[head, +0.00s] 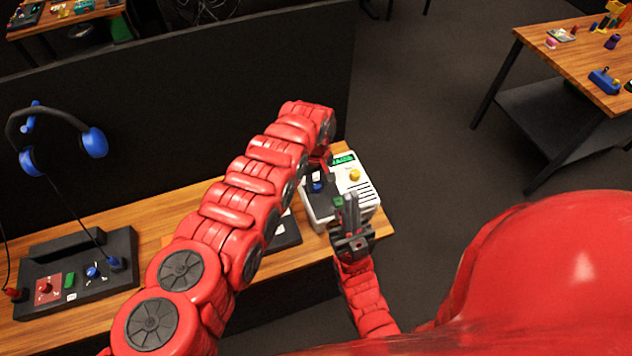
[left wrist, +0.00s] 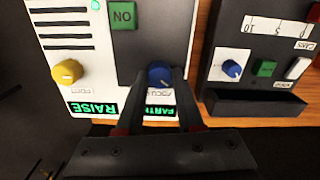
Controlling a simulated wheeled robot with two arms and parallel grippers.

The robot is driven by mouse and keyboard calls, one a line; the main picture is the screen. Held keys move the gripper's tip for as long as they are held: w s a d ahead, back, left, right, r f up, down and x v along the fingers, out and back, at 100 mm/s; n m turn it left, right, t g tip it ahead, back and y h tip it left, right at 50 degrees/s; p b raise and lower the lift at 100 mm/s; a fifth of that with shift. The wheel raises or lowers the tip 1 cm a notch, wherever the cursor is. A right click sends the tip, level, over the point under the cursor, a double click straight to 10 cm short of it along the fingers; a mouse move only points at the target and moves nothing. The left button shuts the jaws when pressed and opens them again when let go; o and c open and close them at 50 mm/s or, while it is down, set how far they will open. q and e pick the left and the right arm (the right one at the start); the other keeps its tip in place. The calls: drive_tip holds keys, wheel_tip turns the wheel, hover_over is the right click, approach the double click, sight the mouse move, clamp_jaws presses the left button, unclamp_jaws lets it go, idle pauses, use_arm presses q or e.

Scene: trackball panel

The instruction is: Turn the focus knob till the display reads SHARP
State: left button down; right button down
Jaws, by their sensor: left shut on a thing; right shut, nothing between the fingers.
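The white and dark device (head: 374,197) stands at the right end of the bench. Its blue focus knob (left wrist: 160,73) is between the fingers of my left gripper (left wrist: 171,76), shut on it; the knob also shows in the head view (head: 317,186). The green display (left wrist: 93,109) reads "RAISE" on one part; the other part, by the knob, starts like "FARTH", with its end hidden by a finger. The yellow knob (left wrist: 68,73) is beside the focus knob. My right gripper (head: 351,203) is shut and empty at the device's near side, by the green button (head: 338,201).
A dark panel (left wrist: 262,99) with a small blue knob and dial scale stands close beside the device. A dark partition rises behind the bench. The bench's right end drops to open floor.

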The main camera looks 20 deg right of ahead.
sight(316, 184)
use_arm(q)
drive_tip(key=m+b, duration=0.1)
drive_tip(key=m, duration=0.1)
drive_tip(key=m+b, duration=0.1)
drive_tip(key=shift+f+m, duration=0.2)
drive_tip(key=shift+m, duration=0.2)
drive_tip(key=m+b, duration=0.2)
drive_tip(key=m, duration=0.1)
drive_tip(key=shift+b, duration=0.3)
drive_tip(key=shift+r+m+b, duration=0.1)
drive_tip(key=shift+m+b, duration=0.5)
drive_tip(key=shift+m, duration=0.2)
drive_tip(key=shift+s, duration=0.1)
drive_tip(key=c, duration=0.5)
unclamp_jaws()
drive_tip(key=shift+c, duration=0.2)
drive_tip(key=shift+r, duration=0.1)
wheel_tip(316, 184, up, 17)
drive_tip(key=b, duration=0.4)
drive_tip(key=shift+r+b, duration=0.2)
drive_tip(key=shift+b, duration=0.1)
